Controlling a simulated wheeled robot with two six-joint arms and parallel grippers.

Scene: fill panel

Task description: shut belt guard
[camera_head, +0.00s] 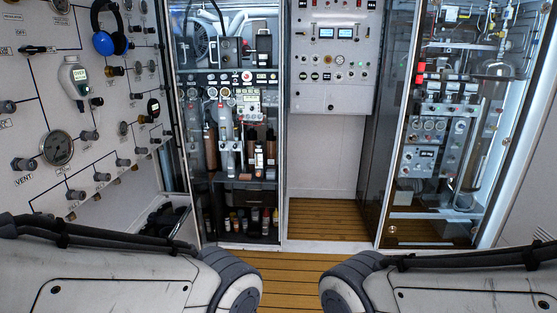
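I cannot make out a belt guard for certain in the head view. A dark round fan-like or wheel-like part (197,42) shows at the upper left inside the glass-fronted left cabinet (281,150), partly behind other equipment; I cannot tell whether it belongs to a belt guard. Neither of my grippers is in view. Only thick pale links of my left and right arms show along the bottom edge, and they hide part of the floor.
A panel of gauges and valves (110,108) fills the left wall, with blue ear defenders (103,43) hanging on it. A control box (336,90) is at the back centre. A glazed equipment cabinet (392,229) stands right. Slatted wooden floor (290,272) is clear between.

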